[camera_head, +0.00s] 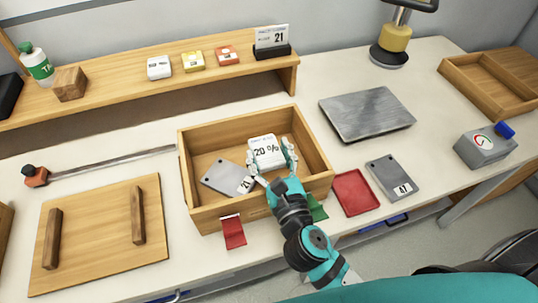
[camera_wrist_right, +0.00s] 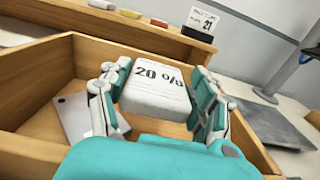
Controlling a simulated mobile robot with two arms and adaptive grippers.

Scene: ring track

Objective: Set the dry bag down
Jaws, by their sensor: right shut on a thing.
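The dry bag, a white block-like packet marked "20 %" (camera_head: 266,152), is between the fingers of my right gripper (camera_head: 272,163). The gripper is shut on it, with a finger on each side. In the right wrist view the packet (camera_wrist_right: 156,88) fills the gap between the fingers (camera_wrist_right: 158,105). It is over or inside the open wooden box (camera_head: 318,179); whether it touches the floor of the box cannot be told. A grey plate with a number label (camera_head: 222,176) lies in the box to the left of the packet. My left gripper is not in view.
A wooden lid with two handles (camera_head: 95,255) lies left of the box. Right of it are a red tray (camera_head: 355,193), a grey tag plate marked 41 (camera_head: 392,178) and a metal plate (camera_head: 366,114). A shelf (camera_head: 130,80) with small packets stands behind.

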